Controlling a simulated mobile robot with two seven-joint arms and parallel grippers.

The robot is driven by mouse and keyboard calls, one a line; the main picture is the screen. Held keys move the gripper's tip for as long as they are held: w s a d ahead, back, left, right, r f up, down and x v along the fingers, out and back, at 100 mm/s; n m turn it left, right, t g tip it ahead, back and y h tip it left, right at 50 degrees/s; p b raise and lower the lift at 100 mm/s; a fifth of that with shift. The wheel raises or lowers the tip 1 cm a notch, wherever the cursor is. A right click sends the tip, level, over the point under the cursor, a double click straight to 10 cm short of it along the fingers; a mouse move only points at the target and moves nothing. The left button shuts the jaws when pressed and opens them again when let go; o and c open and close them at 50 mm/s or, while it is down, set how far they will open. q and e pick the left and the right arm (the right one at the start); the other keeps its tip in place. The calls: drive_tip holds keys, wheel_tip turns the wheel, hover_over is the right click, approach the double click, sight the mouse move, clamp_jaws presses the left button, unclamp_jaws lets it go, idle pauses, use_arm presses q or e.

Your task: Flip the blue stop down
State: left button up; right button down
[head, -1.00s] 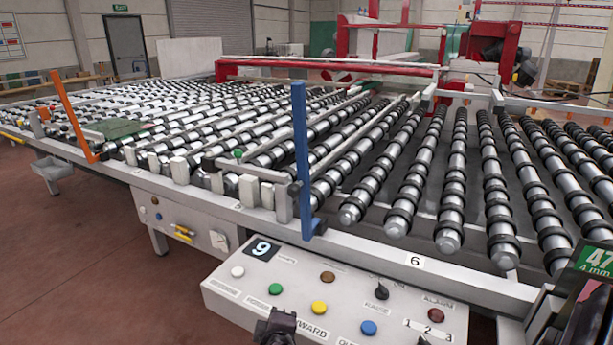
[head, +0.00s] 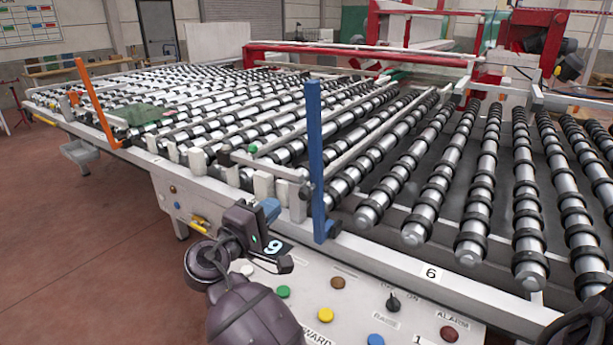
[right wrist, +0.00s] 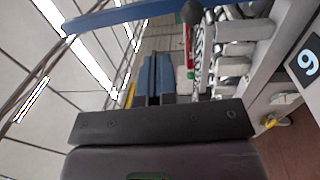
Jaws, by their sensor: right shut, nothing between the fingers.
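The blue stop (head: 316,150) is a long flat bar standing upright at the front rail of the roller table, left of the label 6. In the right wrist view the blue stop (right wrist: 140,14) crosses the top as a slanting bar. My right gripper (head: 271,209) is just left of the stop's lower part, in front of the rail. Its blue fingers (right wrist: 156,77) are shut with nothing between them. A gap shows between them and the stop in the head view. My left gripper is not in view.
An orange stop (head: 96,103) stands tilted at the far left of the rail. The control panel (head: 355,318) with coloured buttons lies below my right gripper. White blocks (head: 264,186) and a roller bed (head: 440,185) are behind it.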

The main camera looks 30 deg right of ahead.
sight(314, 169)
drive_tip(key=p+x, duration=0.2)
drive_tip(key=x, duration=1.1)
drive_tip(key=shift+a, duration=0.1)
drive_tip(key=shift+w+d, duration=0.25)
drive_tip(key=shift+d, duration=0.35)
drive_tip(key=shift+w, duration=0.15)
